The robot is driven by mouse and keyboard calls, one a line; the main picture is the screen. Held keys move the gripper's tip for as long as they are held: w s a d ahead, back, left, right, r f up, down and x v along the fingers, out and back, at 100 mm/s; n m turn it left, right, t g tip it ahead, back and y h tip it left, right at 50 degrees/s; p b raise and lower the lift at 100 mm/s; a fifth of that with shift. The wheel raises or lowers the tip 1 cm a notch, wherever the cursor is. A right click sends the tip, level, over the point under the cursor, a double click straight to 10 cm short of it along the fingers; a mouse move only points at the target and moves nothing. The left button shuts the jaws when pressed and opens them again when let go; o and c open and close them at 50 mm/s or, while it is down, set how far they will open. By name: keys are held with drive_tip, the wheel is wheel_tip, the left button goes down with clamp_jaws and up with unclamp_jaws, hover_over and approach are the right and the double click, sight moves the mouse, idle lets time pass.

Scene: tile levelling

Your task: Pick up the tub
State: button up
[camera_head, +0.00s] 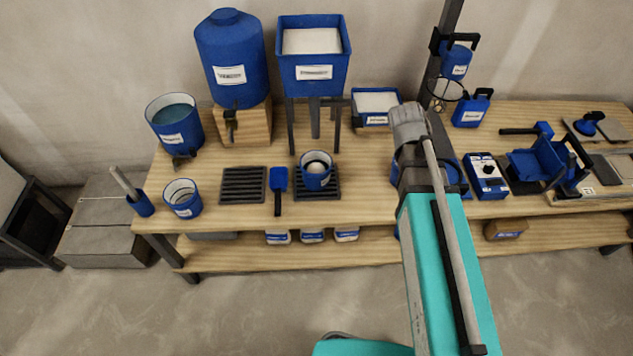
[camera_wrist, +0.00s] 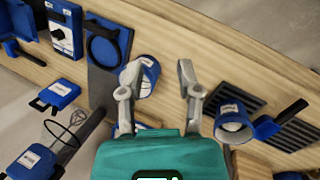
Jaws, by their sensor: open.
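My gripper (camera_wrist: 160,74) is open in the wrist view, its two grey fingers spread apart. A blue tub with a white label (camera_wrist: 148,84) shows between them, close to the left finger and partly hidden by it. I cannot tell whether they touch. In the head view my arm covers most of that spot. Another blue tub with a white label and pale contents (camera_head: 317,179) stands upright on a black grate; in the wrist view it (camera_wrist: 233,128) is right of my fingers, outside them.
A blue scoop (camera_head: 279,181) lies beside the grate (camera_head: 327,196). A blue bucket (camera_head: 183,207) stands at the left. A hopper (camera_head: 315,60) and a powder bin (camera_head: 371,119) are behind. A blue-and-white box (camera_head: 487,174) is right of my arm.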

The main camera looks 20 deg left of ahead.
drive_tip(key=w+a+f+n+t+h+b, duration=0.25)
drive_tip(key=a+f+n+b, duration=0.4)
drive_tip(key=a, duration=0.35)
drive_tip(key=s+a+f+n+t+h+b, duration=0.1)
drive_tip(key=a+n+b, duration=0.3)
drive_tip(key=a, duration=0.5)
drive_tip(key=s+a+f+n+t+h+b, duration=0.1)
drive_tip(key=s+a+f+n+t+b, duration=0.1)
drive_tip(key=a+b, duration=0.5)
drive_tip(key=s+a+f+n+t+h+b, duration=0.1)
drive_tip(key=a+f+n+t+b, duration=0.2)
drive_tip(key=a+n+b, duration=0.3)
drive_tip(key=a+f, duration=0.1)
drive_tip(key=a, duration=0.4)
drive_tip(key=shift+s+a+f, duration=0.15)
drive_tip(key=shift+s+f, duration=0.05)
drive_tip(key=shift+f, duration=0.2)
drive_tip(key=shift+h, duration=0.25)
drive_tip(key=b+x, duration=0.3)
drive_tip(key=x, duration=0.5)
drive_tip(key=shift+w+d, duration=0.2)
drive_tip(key=shift+w, duration=0.1)
drive_tip(key=shift+f, duration=0.15)
